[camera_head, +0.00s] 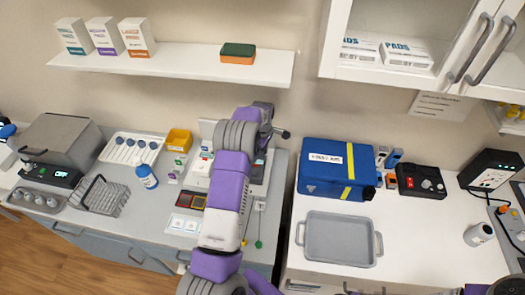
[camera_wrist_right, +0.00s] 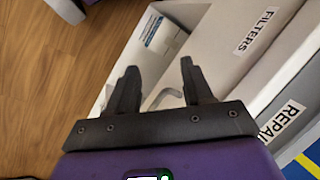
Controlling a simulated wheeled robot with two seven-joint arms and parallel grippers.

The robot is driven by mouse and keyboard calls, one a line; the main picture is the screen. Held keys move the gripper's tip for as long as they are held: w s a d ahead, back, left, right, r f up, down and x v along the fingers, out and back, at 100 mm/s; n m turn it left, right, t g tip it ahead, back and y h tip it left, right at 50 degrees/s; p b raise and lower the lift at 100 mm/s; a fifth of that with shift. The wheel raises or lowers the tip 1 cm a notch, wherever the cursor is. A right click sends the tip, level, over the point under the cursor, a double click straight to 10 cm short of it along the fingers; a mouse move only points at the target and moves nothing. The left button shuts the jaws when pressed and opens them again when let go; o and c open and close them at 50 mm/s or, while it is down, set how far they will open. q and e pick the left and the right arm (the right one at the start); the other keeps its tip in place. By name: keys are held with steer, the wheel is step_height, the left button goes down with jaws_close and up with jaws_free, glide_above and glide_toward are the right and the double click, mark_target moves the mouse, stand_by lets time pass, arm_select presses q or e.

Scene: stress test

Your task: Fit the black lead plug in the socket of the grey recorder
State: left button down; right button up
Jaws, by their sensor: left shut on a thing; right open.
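A pale grey device (camera_head: 198,172), which looks like the recorder, stands on the left counter against the wall, largely covered by my left arm. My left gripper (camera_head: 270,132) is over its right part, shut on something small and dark. This may be the black lead plug, but it is too small and covered to be sure. I cannot see the socket, or whether the plug touches it. Thin leads with coloured ends (camera_head: 258,244) hang at the counter's front, right of my arm. My right gripper (camera_wrist_right: 158,85) is open and empty, above a white drawer or bin.
A blue case (camera_head: 325,182) and a grey tray (camera_head: 340,239) are on the right counter. A wire rack (camera_head: 100,195) and blue-capped bottle (camera_head: 146,176) are on the left. A gap separates the counters.

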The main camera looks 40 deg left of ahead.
arm_select(q)
steer(key=shift+f+b, duration=0.3)
steer(key=shift+f, duration=0.2)
stand_by(1.3)
steer(key=c, duration=1.4)
jaws_free()
steer(key=shift+o, duration=0.2)
steer(key=shift+r, duration=0.15)
steer(key=shift+r+p, duration=1.2)
steer(key=shift+r, duration=0.7)
steer(key=shift+o, duration=0.3)
steer(key=o, duration=0.5)
